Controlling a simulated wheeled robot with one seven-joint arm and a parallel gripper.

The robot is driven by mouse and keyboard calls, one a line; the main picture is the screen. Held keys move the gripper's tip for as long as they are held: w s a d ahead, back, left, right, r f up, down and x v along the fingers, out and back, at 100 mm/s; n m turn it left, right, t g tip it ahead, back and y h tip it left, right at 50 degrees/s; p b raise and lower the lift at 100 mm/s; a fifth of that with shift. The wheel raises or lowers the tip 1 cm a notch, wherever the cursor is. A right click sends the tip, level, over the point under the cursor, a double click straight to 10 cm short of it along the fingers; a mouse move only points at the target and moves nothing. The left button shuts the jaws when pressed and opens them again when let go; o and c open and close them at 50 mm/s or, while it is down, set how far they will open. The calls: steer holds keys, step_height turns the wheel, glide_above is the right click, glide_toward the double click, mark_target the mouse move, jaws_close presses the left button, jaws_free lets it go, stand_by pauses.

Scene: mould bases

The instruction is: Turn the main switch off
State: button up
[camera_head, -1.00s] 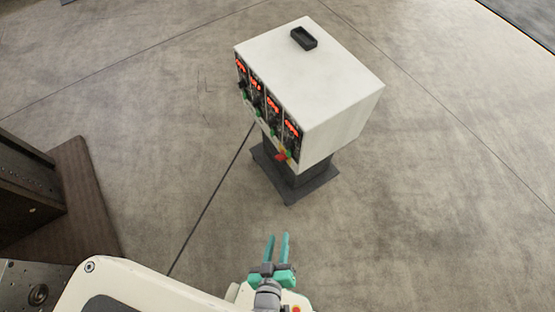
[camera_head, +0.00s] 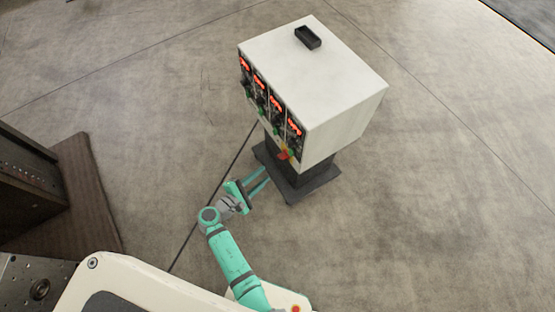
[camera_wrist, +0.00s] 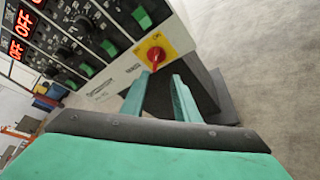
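The main switch (camera_wrist: 155,55) is a red rotary knob on a yellow plate at the lower corner of the control box's front panel. In the head view the red and yellow switch (camera_head: 284,153) sits at the panel's bottom right. In the wrist view its handle points roughly up and down in the picture. My gripper (camera_head: 262,179) is open and empty, below and to the left of the switch in the head view. In the wrist view my two teal fingers (camera_wrist: 162,98) stand apart, with the knob just beyond their tips. I cannot tell whether they touch it.
The white control box (camera_head: 345,125) stands on a dark pedestal (camera_head: 315,183). Its panel has several red displays, some reading OFF, with green switches and black knobs. A black tray (camera_head: 308,37) lies on top. A dark machine and brown mat (camera_head: 85,200) are at left. Floor is clear elsewhere.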

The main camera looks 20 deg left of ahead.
mark_target(280, 158)
steer(key=x, duration=0.7)
steer(key=r+x, duration=0.1)
steer(key=x, duration=0.2)
steer(key=shift+w+f, duration=0.15)
steer(key=shift+w, duration=0.4)
jaws_close()
